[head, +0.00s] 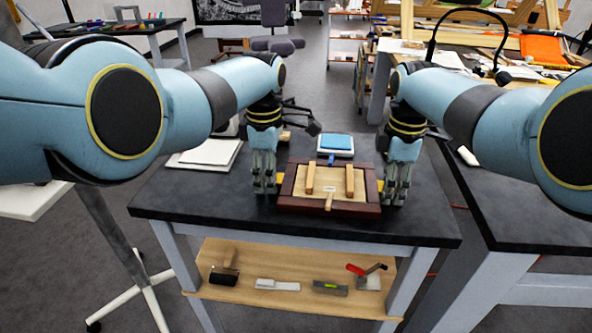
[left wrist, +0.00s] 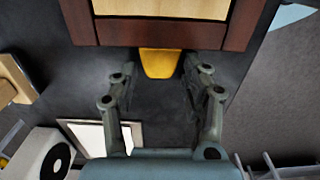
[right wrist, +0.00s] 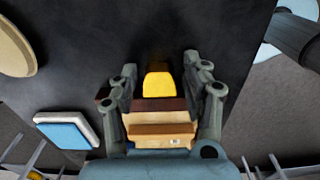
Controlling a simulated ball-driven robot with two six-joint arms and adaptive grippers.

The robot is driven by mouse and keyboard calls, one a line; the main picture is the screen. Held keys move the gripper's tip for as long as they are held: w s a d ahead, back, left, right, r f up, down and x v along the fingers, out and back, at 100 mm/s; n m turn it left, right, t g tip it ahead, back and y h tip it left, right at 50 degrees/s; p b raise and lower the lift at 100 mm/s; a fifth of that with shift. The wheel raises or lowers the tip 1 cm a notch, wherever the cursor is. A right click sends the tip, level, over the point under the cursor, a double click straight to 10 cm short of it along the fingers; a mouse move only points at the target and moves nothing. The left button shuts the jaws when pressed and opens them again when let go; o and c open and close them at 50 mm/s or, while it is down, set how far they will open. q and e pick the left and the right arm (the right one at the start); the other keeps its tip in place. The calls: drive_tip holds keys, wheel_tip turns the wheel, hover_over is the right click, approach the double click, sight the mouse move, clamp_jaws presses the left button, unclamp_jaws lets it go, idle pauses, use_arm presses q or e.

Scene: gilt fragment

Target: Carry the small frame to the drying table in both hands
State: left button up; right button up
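The small frame (head: 300,205), dark red-brown with a pale panel and wooden bars, lies flat on a dark-topped table (head: 200,205). My left gripper (head: 264,190) points down at its left side. In the left wrist view its fingers are open, with a yellow tab (left wrist: 160,63) on the frame's edge (left wrist: 120,33) between and just beyond the fingertips. My right gripper (head: 397,195) points down at the right side. In the right wrist view its open fingers stand either side of another yellow tab (right wrist: 158,86). I cannot tell which table is the drying table.
A blue-topped block (head: 335,143) sits behind the frame, and white sheets (head: 207,154) lie to the left. A shelf below (head: 220,290) holds hand tools. Another dark table (head: 530,225) stands close on the right. A cluttered bench is behind it. Open floor lies at the left.

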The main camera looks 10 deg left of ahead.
use_arm(q)
drive_tip(key=shift+o, duration=0.2)
use_arm(e)
drive_tip(key=shift+o, duration=0.2)
use_arm(q)
drive_tip(key=shift+r, duration=0.1)
drive_tip(key=shift+w+r, duration=0.1)
drive_tip(key=shift+r, duration=0.2)
use_arm(e)
drive_tip(key=shift+w+r, duration=0.1)
drive_tip(key=shift+r, duration=0.1)
use_arm(q)
wheel_tip(320, 180, up, 11)
use_arm(e)
wheel_tip(320, 180, up, 12)
drive_tip(key=shift+f, duration=0.2)
